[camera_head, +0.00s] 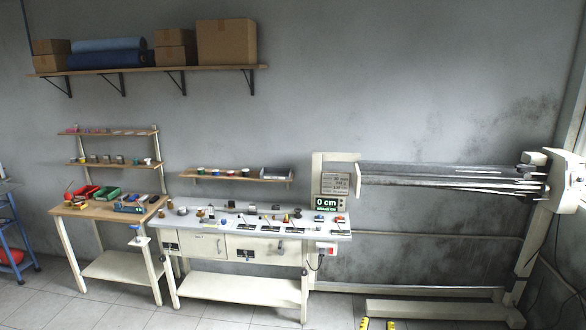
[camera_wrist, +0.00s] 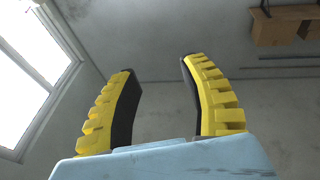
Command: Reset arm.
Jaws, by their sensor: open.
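My gripper (camera_wrist: 157,90) shows in the wrist view with its two yellow, ribbed fingers spread wide apart. Nothing is between the fingers, and they touch nothing.
A long metal rack (camera_head: 440,180) is at the right. Shelves (camera_head: 150,69) hang above. Tiled floor in front is clear.

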